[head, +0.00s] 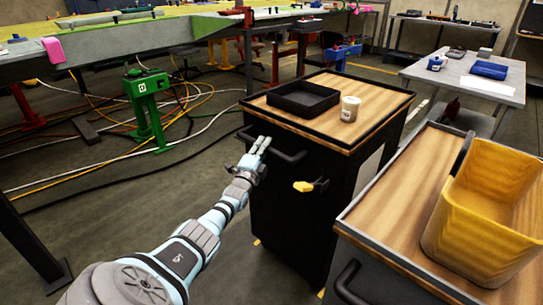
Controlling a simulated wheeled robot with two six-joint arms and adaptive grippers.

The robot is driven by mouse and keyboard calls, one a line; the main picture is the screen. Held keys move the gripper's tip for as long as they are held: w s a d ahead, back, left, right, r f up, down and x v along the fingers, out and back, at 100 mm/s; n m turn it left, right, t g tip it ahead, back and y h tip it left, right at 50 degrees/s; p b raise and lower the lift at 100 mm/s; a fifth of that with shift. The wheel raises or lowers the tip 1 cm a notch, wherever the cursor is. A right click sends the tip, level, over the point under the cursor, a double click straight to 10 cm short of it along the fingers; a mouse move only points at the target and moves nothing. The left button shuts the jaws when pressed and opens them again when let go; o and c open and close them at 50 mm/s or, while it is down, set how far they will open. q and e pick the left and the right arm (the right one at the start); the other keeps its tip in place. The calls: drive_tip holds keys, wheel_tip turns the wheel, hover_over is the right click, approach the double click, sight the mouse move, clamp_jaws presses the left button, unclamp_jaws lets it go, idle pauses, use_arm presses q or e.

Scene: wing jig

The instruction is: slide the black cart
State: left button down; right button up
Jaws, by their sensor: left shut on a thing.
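The black cart (290,215) stands in the middle of the head view, with a wood top edged in black. A dark bar handle (288,156) runs along its near left side. My left gripper (260,146) reaches in from the lower left and is shut on this handle. The fingers cover part of the bar. My right gripper is not in view.
A black tray (303,98) and a pale cup (350,109) stand on the cart top. A second wood-topped cart (395,214) with a yellow bin (485,210) is close on the right. Cables (110,165) and a green stand (147,95) lie left; floor in front is open.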

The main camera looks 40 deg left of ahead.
use_arm(q)
drive_tip(key=shift+w+r, duration=0.1)
drive_tip(key=shift+r, duration=0.05)
drive_tip(key=c, duration=1.7)
unclamp_jaws()
drive_tip(key=shift+o, duration=1.3)
drive_tip(key=shift+w+f, duration=0.2)
drive_tip(key=shift+w, duration=0.05)
drive_tip(key=shift+s, duration=0.55)
drive_tip(key=v, duration=1.1)
drive_tip(key=shift+d, duration=0.15)
